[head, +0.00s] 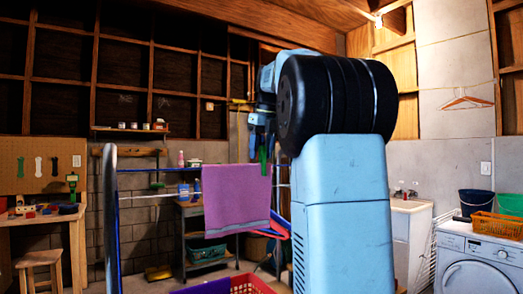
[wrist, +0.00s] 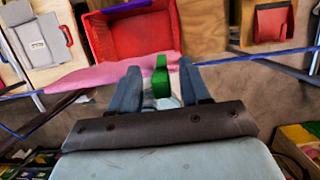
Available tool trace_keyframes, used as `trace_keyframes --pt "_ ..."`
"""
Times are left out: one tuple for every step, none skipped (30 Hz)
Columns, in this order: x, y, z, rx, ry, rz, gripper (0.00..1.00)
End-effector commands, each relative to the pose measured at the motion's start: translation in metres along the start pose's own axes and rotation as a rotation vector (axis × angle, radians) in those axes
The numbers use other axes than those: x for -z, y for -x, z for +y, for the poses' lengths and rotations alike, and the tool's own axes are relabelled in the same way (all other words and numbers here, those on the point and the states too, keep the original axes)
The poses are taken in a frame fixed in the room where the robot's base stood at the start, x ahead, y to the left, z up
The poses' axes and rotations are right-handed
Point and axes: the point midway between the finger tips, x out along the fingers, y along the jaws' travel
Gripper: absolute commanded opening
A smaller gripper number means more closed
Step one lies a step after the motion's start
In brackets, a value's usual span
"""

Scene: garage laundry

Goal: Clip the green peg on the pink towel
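The pink towel (head: 230,200) hangs over a blue line, with a grey band near its bottom edge. The green peg (head: 263,156) is upright at the towel's top right corner, overlapping its top edge. In the wrist view the peg (wrist: 161,77) lies between my fingers, with the towel (wrist: 100,75) beside and behind it. My gripper (head: 262,150) points down over that corner, and its fingers (wrist: 161,80) stand apart with a visible gap on each side of the peg. Whether the peg's jaws grip the cloth is hard to see.
A red basket (head: 250,285) stands below the towel. Blue lines run on both sides of it, with a grey post (head: 110,215) at left. A workbench (head: 45,218) is far left; a washing machine (head: 478,260) is at right.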

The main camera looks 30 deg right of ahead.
Motion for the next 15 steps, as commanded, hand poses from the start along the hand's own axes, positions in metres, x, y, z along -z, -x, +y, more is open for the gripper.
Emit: trace_keyframes --pt "0.0 0.0 0.0 0.0 0.0 0.0 0.5" --pt "0.0 0.0 0.0 0.0 0.0 0.0 0.5" --pt "0.0 0.0 0.0 0.0 0.0 0.0 0.5" --pt "0.0 0.0 0.0 0.0 0.0 0.0 0.5" --pt "0.0 0.0 0.0 0.0 0.0 0.0 0.5" --pt "0.0 0.0 0.0 0.0 0.0 0.0 0.5" --pt "0.0 0.0 0.0 0.0 0.0 0.0 0.5" --pt "0.0 0.001 0.0 0.0 0.0 0.0 0.5" --pt "0.0 0.002 0.0 0.0 0.0 -0.001 0.5" --pt "0.0 0.003 0.0 0.001 0.0 -0.001 0.5" --pt "0.0 0.005 0.0 0.001 0.0 -0.001 0.5" --pt "-0.001 0.009 0.0 0.001 -0.001 -0.002 0.5" --pt "-0.001 0.012 0.0 0.001 -0.001 -0.002 0.5" --pt "-0.001 0.016 -0.001 0.001 -0.001 -0.002 0.5" --pt "-0.001 0.022 -0.001 0.002 -0.001 -0.003 0.5"
